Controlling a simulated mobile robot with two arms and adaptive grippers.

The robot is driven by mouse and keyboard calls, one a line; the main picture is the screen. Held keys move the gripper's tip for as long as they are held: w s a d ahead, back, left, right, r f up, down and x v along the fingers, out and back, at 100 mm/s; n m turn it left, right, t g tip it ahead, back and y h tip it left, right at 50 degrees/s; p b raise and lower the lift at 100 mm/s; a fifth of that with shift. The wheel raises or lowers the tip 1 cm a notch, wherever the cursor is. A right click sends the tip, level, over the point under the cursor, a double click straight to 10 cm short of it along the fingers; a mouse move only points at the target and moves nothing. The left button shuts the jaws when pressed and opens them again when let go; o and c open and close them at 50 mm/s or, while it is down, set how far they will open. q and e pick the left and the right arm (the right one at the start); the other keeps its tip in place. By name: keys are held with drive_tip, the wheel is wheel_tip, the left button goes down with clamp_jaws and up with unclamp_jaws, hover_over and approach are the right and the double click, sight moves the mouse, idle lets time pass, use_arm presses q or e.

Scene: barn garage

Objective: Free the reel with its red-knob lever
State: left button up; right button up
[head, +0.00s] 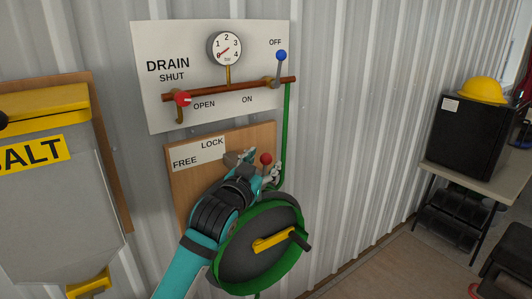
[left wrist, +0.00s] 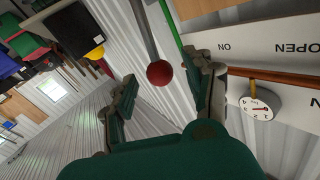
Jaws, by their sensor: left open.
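The red knob (head: 266,159) of the reel lever shows in front of the wooden board (head: 180,185), right of the LOCK label and farther from FREE. In the left wrist view the red knob (left wrist: 159,73) sits on a grey lever rod (left wrist: 143,28), between the spread fingers, with gaps on both sides. My left gripper (head: 258,170) is open at the knob and holds nothing. The green-rimmed reel (head: 237,261) with a dark face and yellow crank (head: 272,241) is below. My left gripper and arm hide the lever's base and part of the board. My right gripper is not in view.
Above is a white DRAIN panel (head: 150,100) with a gauge (head: 225,48), a red-handled valve (head: 182,98) and a blue-knobbed lever (head: 281,56). A green hose (head: 287,130) runs down close right of the gripper. A salt bin (head: 50,210) stands left.

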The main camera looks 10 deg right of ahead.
use_arm(q)
drive_tip(key=shift+x, duration=1.35)
clamp_jaws()
drive_tip(key=shift+f, duration=0.15)
